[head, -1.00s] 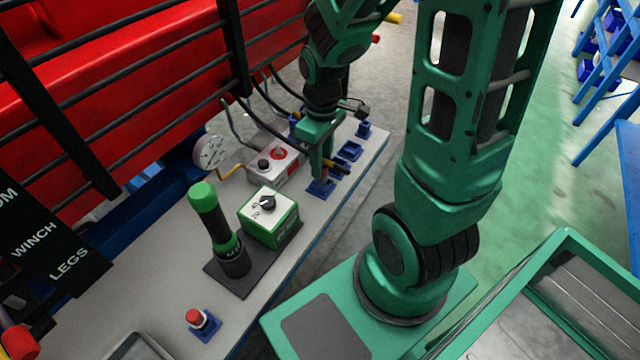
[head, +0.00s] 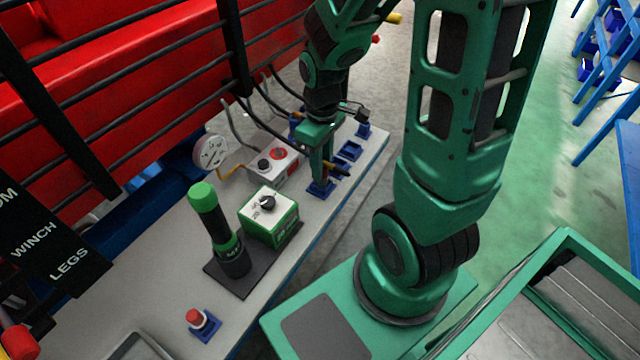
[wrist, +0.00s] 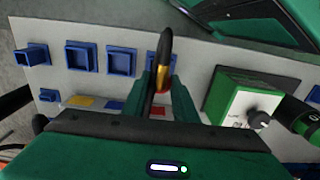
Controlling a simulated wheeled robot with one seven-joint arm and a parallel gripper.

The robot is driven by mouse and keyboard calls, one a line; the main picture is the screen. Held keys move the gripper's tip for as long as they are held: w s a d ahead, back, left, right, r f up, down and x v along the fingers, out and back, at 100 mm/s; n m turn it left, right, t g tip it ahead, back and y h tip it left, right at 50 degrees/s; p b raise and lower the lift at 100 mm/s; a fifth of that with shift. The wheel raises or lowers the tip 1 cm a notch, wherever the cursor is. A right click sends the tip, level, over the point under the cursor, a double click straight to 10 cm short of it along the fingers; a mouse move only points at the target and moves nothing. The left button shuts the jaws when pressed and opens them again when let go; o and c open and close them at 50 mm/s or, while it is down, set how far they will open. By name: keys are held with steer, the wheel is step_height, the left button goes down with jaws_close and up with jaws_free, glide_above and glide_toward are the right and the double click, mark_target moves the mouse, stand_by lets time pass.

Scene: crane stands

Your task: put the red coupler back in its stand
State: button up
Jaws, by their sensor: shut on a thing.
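My gripper (head: 319,166) is shut on the red coupler, over the far part of the bench. In the wrist view, my gripper (wrist: 160,105) has its jaws on either side of the red coupler (wrist: 160,90). Only a small red part of it shows, with a yellow band and a black hose end above it. A blue stand (head: 320,190) is directly below the fingertips in the head view. In the wrist view the stand (wrist: 152,62) is partly hidden behind the jaws and hose. I cannot tell how far the coupler is seated in it.
Other blue stands (head: 350,151) line the bench beyond. A grey box with a red button (head: 280,155), a green box with a dial (head: 270,216) and a green-topped black handle (head: 212,225) stand nearer. A red-topped piece (head: 196,318) sits in a near blue stand. Black rails (head: 130,90) border the left.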

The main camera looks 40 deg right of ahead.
steer(key=shift+f, duration=1)
steer(key=o, duration=1.2)
steer(key=shift+f, duration=0.1)
steer(key=shift+r, duration=2.5)
steer(key=shift+r, duration=0.15)
step_height(320, 180, up, 10)
steer(key=shift+r, duration=0.25)
steer(key=s+d+m, duration=0.4)
steer(key=s+m, duration=0.1)
steer(key=s, duration=0.2)
steer(key=s+d+m, duration=0.4)
steer(key=s+m, duration=0.2)
steer(key=s, duration=0.1)
steer(key=shift+s+r, duration=0.25)
